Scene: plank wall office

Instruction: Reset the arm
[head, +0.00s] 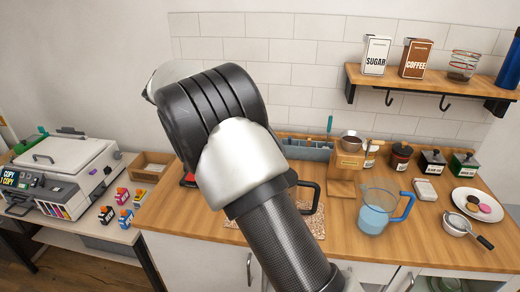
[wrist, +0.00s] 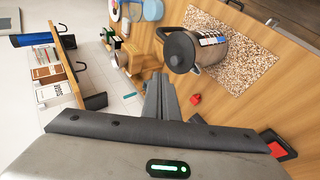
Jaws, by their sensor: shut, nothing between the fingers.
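My arm (head: 235,150) fills the middle of the head view, raised in front of the counter. It hides the gripper there, along with part of the counter behind. In the wrist view my gripper (wrist: 160,80) is shut, its fingers together and empty, above the wooden counter (wrist: 145,65). A silver kettle (wrist: 187,68) with a black lid is beyond the fingertips, to their right, apart from them.
A blue-handled jug (head: 377,210), a plate (head: 464,204) of cookies and a sieve (head: 456,224) occupy the counter's right. A wall shelf (head: 435,83) holds sugar and coffee boxes. A small red object (wrist: 195,99) lies near the fingers. A copier (head: 65,170) stands left.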

